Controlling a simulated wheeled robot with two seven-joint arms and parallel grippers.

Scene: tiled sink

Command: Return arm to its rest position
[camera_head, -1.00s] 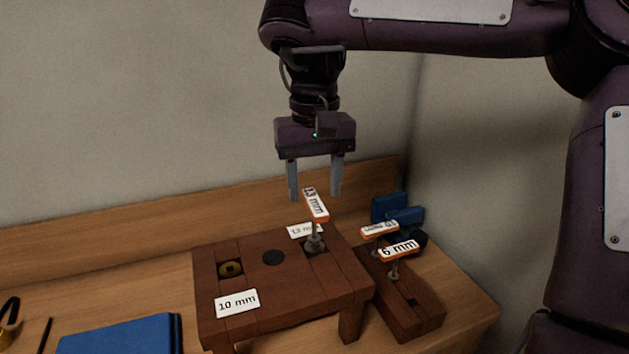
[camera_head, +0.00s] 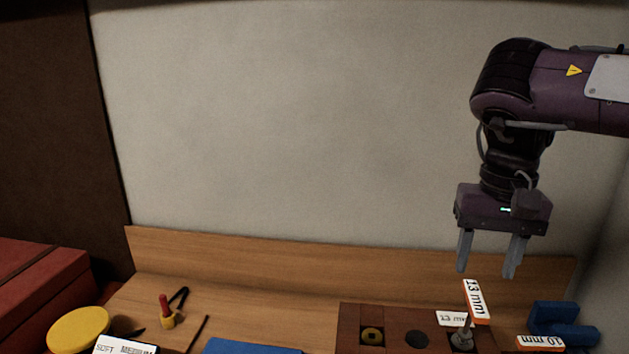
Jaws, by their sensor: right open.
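My right gripper (camera_head: 488,266) hangs fingers-down in the right part of the head view. It is open and empty, with a gap between its fingers and the tool below. Under it, the tool labelled 13 mm (camera_head: 474,301) stands upright in the brown wooden block (camera_head: 388,340), beside a 13 mm card (camera_head: 452,319). The block's lower part is cut off by the frame. My left gripper is not in view.
A tool labelled 10 mm (camera_head: 540,342) and blue pieces (camera_head: 562,325) are right of the block. A blue object (camera_head: 252,347), a red-and-yellow tool (camera_head: 166,312), a yellow disc (camera_head: 78,330) and a red box (camera_head: 40,285) are left. The wall area above is clear.

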